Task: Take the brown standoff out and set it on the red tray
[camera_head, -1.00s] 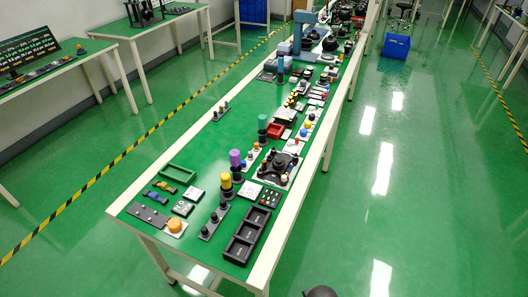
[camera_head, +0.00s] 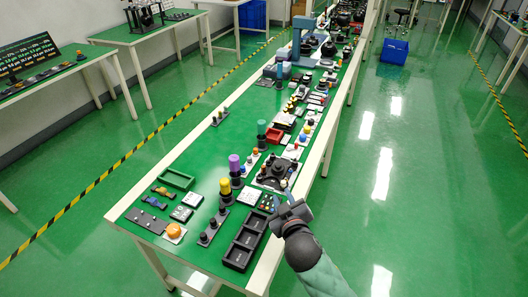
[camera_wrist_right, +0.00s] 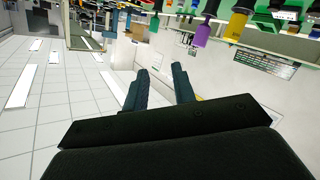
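My right gripper (camera_head: 284,197) is over the right edge of the green bench, beside a small dark block with coloured bits (camera_head: 266,203). In the right wrist view its two fingers (camera_wrist_right: 160,72) stand apart with nothing between them. I cannot make out a brown standoff; the parts on the bench are too small to tell. A small red tray (camera_head: 273,136) sits further back on the bench, near a teal cylinder. My left gripper is not in view.
The long bench (camera_head: 205,155) is crowded along its right side. A black compartment tray (camera_head: 244,239), a yellow cylinder (camera_head: 224,186) and a purple cylinder (camera_head: 234,162) stand near the front. A green tray (camera_head: 177,179) lies at left. The bench's left middle is mostly clear.

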